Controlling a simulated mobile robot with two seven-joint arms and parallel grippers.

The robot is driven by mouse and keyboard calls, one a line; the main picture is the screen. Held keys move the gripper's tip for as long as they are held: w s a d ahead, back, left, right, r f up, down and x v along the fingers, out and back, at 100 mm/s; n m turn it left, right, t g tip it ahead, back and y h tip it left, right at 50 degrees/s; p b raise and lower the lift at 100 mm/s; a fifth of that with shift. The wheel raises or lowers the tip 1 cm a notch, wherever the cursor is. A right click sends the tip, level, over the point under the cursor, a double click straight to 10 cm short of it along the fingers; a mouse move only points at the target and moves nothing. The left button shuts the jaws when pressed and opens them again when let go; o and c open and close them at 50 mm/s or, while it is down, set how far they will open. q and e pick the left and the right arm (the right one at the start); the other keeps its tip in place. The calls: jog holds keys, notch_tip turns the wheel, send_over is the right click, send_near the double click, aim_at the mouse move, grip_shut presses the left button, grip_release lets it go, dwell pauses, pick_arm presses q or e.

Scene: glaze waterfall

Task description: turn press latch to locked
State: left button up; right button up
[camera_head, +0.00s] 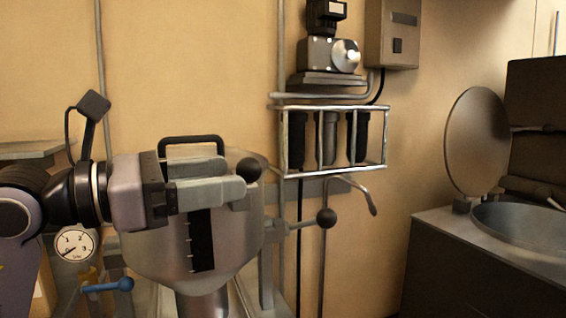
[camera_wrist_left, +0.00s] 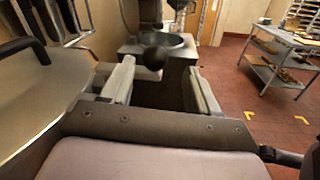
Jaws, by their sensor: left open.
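My left gripper (camera_head: 236,182) comes in from the left in front of a grey hopper-like vessel (camera_head: 240,235). Its two fingers are open and empty, pointing right. A black ball knob (camera_head: 249,169) shows at the fingertips. In the left wrist view a black ball knob (camera_wrist_left: 154,57) lies ahead, between the lines of the open fingers (camera_wrist_left: 160,75); I cannot tell whether anything touches it. A second black ball knob (camera_head: 326,217) sits on a short lever right of the vessel. I cannot tell for sure which knob belongs to the press latch. My right gripper is not in view.
A black handle (camera_head: 190,141) stands on the vessel's top, behind my gripper. A gauge (camera_head: 75,245) and a blue-handled valve (camera_head: 108,285) are below my arm. A wire rack (camera_head: 335,108) hangs on the wall. A counter with a round basin (camera_head: 520,228) is at right.

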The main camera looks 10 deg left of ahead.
aim_at(237, 168)
pick_arm(q)
jog(key=shift+w+a+r, duration=0.1)
jog(key=shift+w+r, duration=0.05)
jog(key=shift+r, duration=0.1)
jog(key=shift+w+r, duration=0.1)
jog(key=shift+w, duration=0.05)
jog(key=p+x, duration=0.2)
jog(key=x, duration=0.3)
jog(key=shift+w+d, duration=0.65)
jog(key=shift+d, duration=0.05)
grip_shut()
jog(key=shift+a, duration=0.1)
